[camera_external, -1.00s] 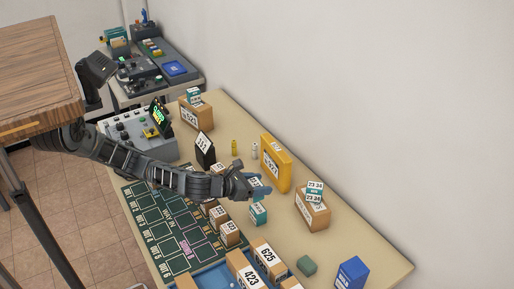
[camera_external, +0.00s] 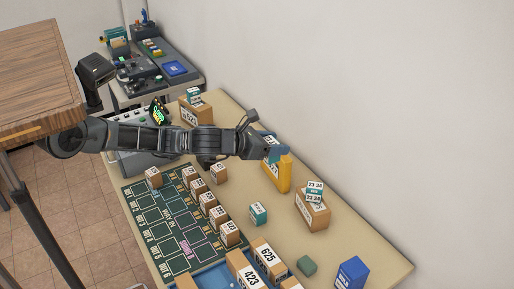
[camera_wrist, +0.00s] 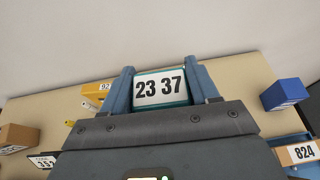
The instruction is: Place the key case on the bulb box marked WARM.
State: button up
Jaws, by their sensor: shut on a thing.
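I cannot tell whether this is the key case. A small teal box with a white label (camera_external: 258,213) stands on the table, its lettering too small to read. Another teal-and-white labelled box (camera_external: 315,190) rests on a cardboard box (camera_external: 313,212). I cannot make out the word WARM anywhere.
Numbered cartons (camera_external: 266,254) and a blue tray (camera_external: 215,278) are at the front, beside a dark green marked mat (camera_external: 165,225). The wall is close behind the table.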

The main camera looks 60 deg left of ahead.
jog(key=w+d+r+b, duration=0.1)
jog(key=w+d+b, duration=0.1)
jog(key=d, duration=0.8)
jog(key=w+d+r+b, duration=0.2)
jog(key=d, duration=0.9)
jog(key=s+d+f+b, duration=0.2)
jog(key=s+d, duration=0.2)
jog(key=d, duration=0.5)
jog(key=s+d+f+b, duration=0.2)
jog(key=s+d, duration=0.2)
jog(key=d, duration=0.4)
send_over(358, 265)
jog(key=f, duration=1.1)
jog(key=shift+s+d+f, duration=0.2)
jog(key=shift+s+f, duration=0.1)
jog(key=shift+f, duration=0.05)
jog(key=shift+w+a+f, duration=0.1)
jog(key=shift+w+f, duration=0.15)
jog(key=shift+f, duration=1.95)
jog(key=shift+f, duration=0.1)
